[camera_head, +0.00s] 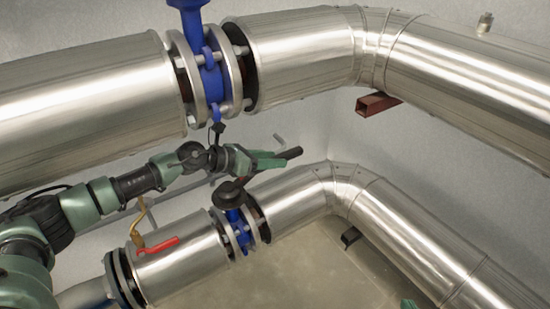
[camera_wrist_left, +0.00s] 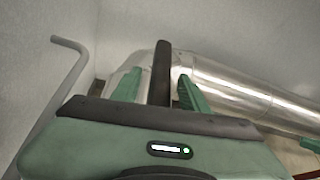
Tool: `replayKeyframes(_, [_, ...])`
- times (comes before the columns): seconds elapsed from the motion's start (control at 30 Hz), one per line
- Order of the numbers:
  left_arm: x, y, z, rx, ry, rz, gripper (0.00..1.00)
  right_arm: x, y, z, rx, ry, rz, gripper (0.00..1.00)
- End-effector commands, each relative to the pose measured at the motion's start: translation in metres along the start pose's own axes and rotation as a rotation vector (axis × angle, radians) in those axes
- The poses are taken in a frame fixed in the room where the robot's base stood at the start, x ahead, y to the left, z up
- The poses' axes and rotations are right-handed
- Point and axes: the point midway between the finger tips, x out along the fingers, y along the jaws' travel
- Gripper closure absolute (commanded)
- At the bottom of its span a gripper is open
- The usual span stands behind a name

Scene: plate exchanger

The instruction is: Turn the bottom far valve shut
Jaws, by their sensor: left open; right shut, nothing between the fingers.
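The bottom far valve is the blue valve (camera_head: 237,230) between flanges on the lower pipe. A round black top (camera_head: 229,195) sits above it, and a long black lever (camera_head: 292,154) points up and to the right. My left gripper (camera_head: 270,164) is at the lever, with its green fingers open. In the left wrist view, the dark lever (camera_wrist_left: 161,75) stands between the two spread fingers, apart from both as far as I can see. A small green tip of my right gripper (camera_head: 408,303) shows at the bottom edge, far from the valve.
A large upper pipe (camera_head: 300,55) with another blue valve (camera_head: 212,80) runs above my left arm. A small red-handled valve (camera_head: 165,244) stands left of the lower valve. A bent grey rod (camera_wrist_left: 70,60) is beside the gripper. The floor (camera_head: 310,275) is clear.

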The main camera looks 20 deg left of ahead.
Motion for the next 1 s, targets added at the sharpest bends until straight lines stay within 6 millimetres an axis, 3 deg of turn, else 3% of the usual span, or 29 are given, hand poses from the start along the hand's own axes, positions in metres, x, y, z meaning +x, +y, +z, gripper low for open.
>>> replayKeyframes(0.2, [0.0001,-0.0003,0.0001,0.0,0.0,0.0,0.56,0.0,-0.0001,-0.0003,0.0,0.001,0.0,1.0])
replayKeyframes(0.37, [0.0001,-0.0002,0.0001,0.0,0.0,0.0,1.0,0.0001,0.0,-0.0001,0.0,0.0,0.0,1.0])
replayKeyframes(1.0, [0.0001,0.0,0.0,0.0,0.0,0.0,1.0,0.0001,0.0002,0.0002,0.0,-0.001,0.0,1.0])
